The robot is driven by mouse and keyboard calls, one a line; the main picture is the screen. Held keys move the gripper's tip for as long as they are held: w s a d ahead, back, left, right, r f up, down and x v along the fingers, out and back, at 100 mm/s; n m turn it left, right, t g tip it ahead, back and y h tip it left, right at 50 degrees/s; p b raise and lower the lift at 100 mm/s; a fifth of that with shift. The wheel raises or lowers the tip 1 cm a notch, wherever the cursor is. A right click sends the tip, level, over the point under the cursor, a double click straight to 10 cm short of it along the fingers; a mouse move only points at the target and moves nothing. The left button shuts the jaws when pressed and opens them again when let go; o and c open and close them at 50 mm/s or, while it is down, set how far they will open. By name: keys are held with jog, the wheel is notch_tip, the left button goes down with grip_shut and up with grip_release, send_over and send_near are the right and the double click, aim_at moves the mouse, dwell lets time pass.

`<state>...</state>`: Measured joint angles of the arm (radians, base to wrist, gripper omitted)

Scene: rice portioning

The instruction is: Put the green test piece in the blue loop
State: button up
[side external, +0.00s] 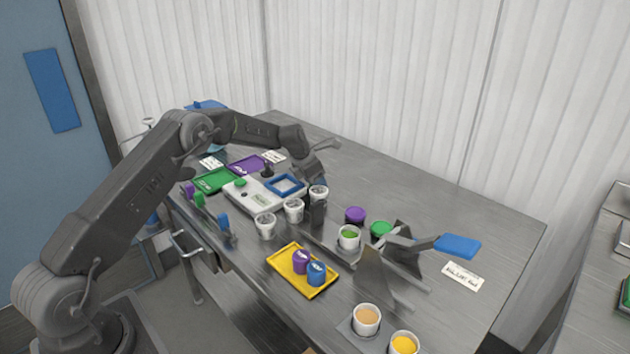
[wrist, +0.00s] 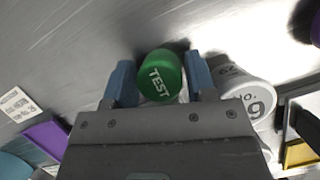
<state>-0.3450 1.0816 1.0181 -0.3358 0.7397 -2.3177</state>
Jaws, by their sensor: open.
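The green test piece (wrist: 160,76) is a short cylinder with white TEST lettering on its top. In the wrist view it sits between the two blue fingers of my gripper (wrist: 160,85), which are open around it; any gap at the sides is very narrow. In the side view my gripper (side external: 318,182) is beyond the row of white cups, and I cannot make out the test piece there. The blue loop (side external: 272,183) is a square blue frame on a white device (side external: 256,199), to the left of my gripper. It does not clearly show in the wrist view.
White numbered cups (side external: 266,226) stand close to my gripper; one (wrist: 247,93) is just right of the test piece in the wrist view. Green (side external: 213,181) and purple (side external: 241,168) trays lie behind. A yellow tray (side external: 284,279) holds purple and blue pieces. The tabletop at the back right is clear.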

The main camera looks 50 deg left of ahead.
jog(key=shift+r, duration=0.1)
jog(key=v, duration=1.2)
jog(key=s+d+r+m, duration=0.6)
jog(key=d+r+m, duration=0.1)
jog(key=r, duration=0.2)
jog(key=s+d+r+m, duration=0.3)
jog(key=s+m, duration=0.2)
jog(key=s+d+r+m, duration=0.3)
jog(key=s+d+m, duration=0.1)
jog(key=s, duration=0.2)
jog(key=s+d+f+m, duration=0.1)
jog(key=s+d+m, duration=0.2)
jog(key=s+m, duration=0.5)
jog(key=s+d+f+m+t+y, duration=0.1)
jog(key=s+d+f+m, duration=0.1)
jog(key=s+m, duration=0.6)
jog(key=s+d, duration=0.1)
jog(key=s, duration=0.4)
jog(key=shift+s, duration=0.15)
jog(key=o, duration=0.3)
jog(key=shift+s+f+m, duration=0.25)
jog(key=shift+s+m, duration=0.15)
jog(key=shift+m, duration=0.1)
jog(key=shift+o, duration=0.4)
